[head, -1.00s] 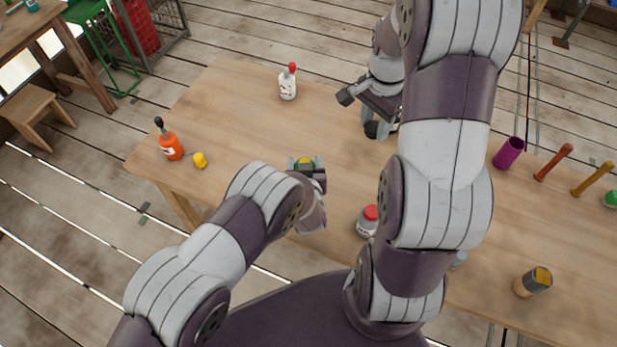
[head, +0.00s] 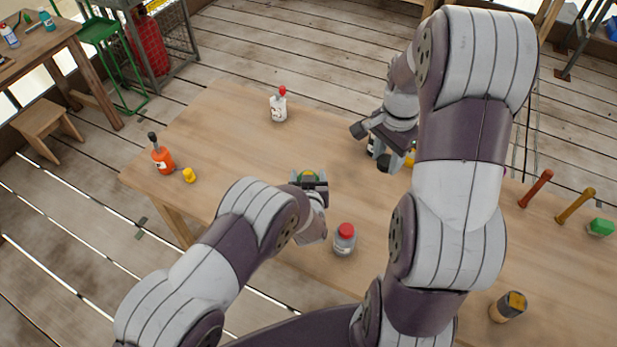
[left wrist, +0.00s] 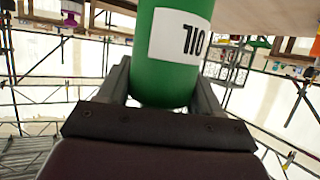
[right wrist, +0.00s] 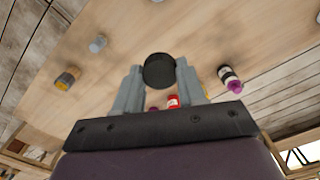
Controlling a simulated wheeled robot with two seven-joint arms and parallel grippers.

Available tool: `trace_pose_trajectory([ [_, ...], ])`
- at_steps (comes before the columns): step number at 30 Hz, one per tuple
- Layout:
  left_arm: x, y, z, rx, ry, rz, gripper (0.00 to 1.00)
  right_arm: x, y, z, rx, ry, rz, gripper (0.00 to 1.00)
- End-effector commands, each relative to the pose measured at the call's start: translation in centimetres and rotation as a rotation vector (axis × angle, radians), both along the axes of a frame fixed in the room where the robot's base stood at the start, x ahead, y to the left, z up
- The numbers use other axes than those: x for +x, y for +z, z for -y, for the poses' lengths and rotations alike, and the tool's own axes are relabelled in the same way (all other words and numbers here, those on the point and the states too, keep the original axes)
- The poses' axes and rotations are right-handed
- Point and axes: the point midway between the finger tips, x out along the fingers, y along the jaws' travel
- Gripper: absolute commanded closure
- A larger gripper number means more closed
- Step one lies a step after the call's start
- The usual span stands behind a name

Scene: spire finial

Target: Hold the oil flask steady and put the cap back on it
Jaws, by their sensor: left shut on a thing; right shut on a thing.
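The green oil flask (left wrist: 172,75) has a white label, upside down in the left wrist view. My left gripper (head: 309,182) is shut on it, with a finger on each side; its top end is outside that view. In the head view only a little of the green flask (head: 308,176) shows at the gripper, above the table. My right gripper (head: 374,147) is shut on a round black cap (right wrist: 159,71), seen between its fingertips in the right wrist view. The cap is apart from the flask, up and to its right in the head view.
A red-capped grey bottle (head: 344,240) stands just right of my left gripper. A white bottle (head: 278,107), an orange bottle (head: 163,160) and a yellow piece (head: 189,175) stand to the left. Pegs (head: 535,188) and a jar (head: 508,306) are at the right.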

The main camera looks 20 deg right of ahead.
Motion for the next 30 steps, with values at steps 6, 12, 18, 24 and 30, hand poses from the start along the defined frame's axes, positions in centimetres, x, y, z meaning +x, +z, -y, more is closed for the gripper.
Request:
trace_pose_trajectory([
  [6,0.0,0.0,0.0,0.000,0.000,0.001,0.90,0.0,0.0,0.0,0.000,0.000,0.000,0.88],
  [12,0.0,1.0,0.1,-0.002,-0.001,0.001,0.90,0.0,0.4,0.0,0.000,0.000,0.000,0.88],
  [18,0.0,5.6,0.1,-0.004,0.000,0.004,0.90,0.0,2.0,0.0,0.000,0.000,0.000,0.88],
  [24,0.4,8.3,0.1,-0.002,0.008,0.002,0.90,0.6,2.2,0.3,-0.001,0.116,0.001,0.88],
  [30,-0.9,7.5,-2.7,0.002,-0.053,0.000,0.90,2.7,1.2,0.9,0.001,0.365,-0.001,0.88],
])
